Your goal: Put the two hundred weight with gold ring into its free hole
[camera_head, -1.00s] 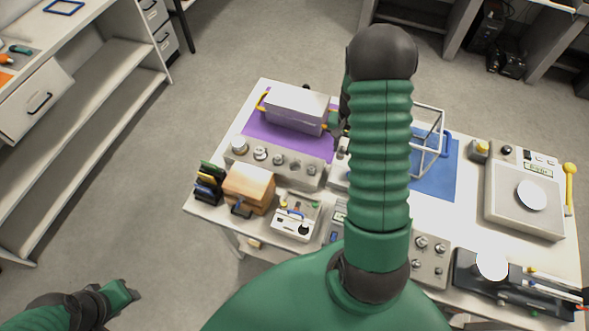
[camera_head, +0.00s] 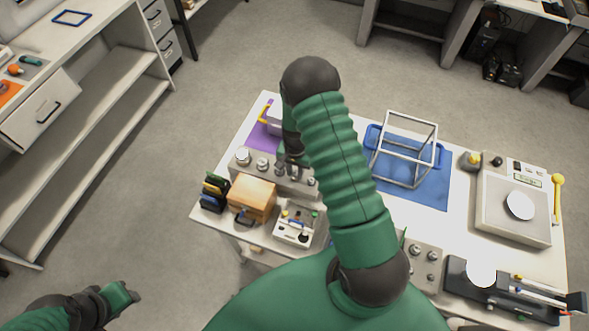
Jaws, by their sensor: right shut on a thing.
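My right gripper (camera_head: 292,157) is shut, low over the right half of a grey weight block (camera_head: 272,181) on the table. What it holds looks like a small silver weight, but it is mostly hidden, and I cannot make out a gold ring or a number. Silver knobbed weights, among them a large one (camera_head: 242,156) and a smaller one (camera_head: 262,164), stand in the block's left part. I cannot tell which hole is free, nor whether the held weight touches the block. My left gripper (camera_head: 128,293) is at the lower left, away from the table; its jaws are unclear.
My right arm covers the table's middle. A wooden box (camera_head: 250,199) and a small white tray (camera_head: 297,224) stand in front of the block. A wire frame (camera_head: 405,150) stands on a blue mat (camera_head: 433,194). A balance (camera_head: 512,222) is at right. A second weight block (camera_head: 425,262) is partly hidden.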

